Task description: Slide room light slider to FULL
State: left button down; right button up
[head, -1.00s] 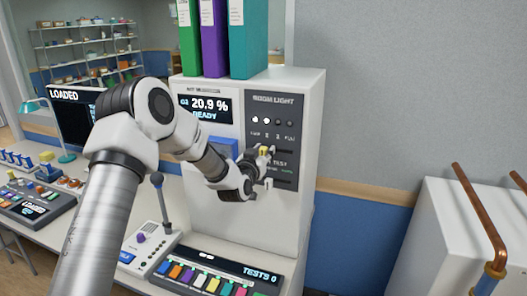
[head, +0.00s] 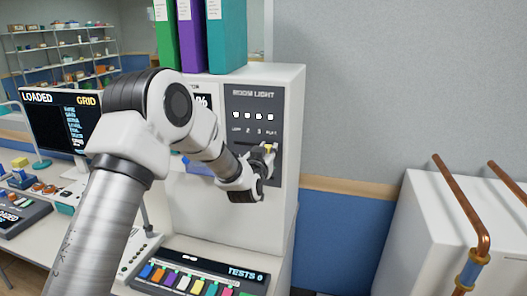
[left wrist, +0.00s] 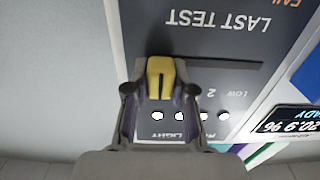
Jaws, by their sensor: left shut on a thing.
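The room light panel (head: 253,108) is a dark plate on the front of a white cabinet, with a row of lamps above the labels LOW, 2, 3 and FULL. All the lamps in the row look lit. The yellow slider knob (head: 270,148) is at the right, under FULL. In the left wrist view, which is upside down, the yellow knob (left wrist: 160,78) sits at the left end of the dark slot. My left gripper (head: 266,158) is shut on the knob; its fingers (left wrist: 160,92) stand on both sides of it. My right gripper is not in view.
Green, purple and teal binders (head: 226,35) stand on the cabinet (head: 285,85). A console with coloured keys (head: 200,283) lies below. A screen (head: 60,120) stands at left. Copper pipes (head: 463,205) rise over a white box at right. The wall beside the cabinet is clear.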

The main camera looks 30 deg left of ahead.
pick_arm(q)
jog(key=c, duration=1)
grip_release()
jog(key=shift+d, duration=0.2)
jog(key=shift+o, duration=0.2)
jog(key=shift+w+d, duration=0.1)
jog(key=shift+d, duration=0.05)
jog(key=v, duration=1.2)
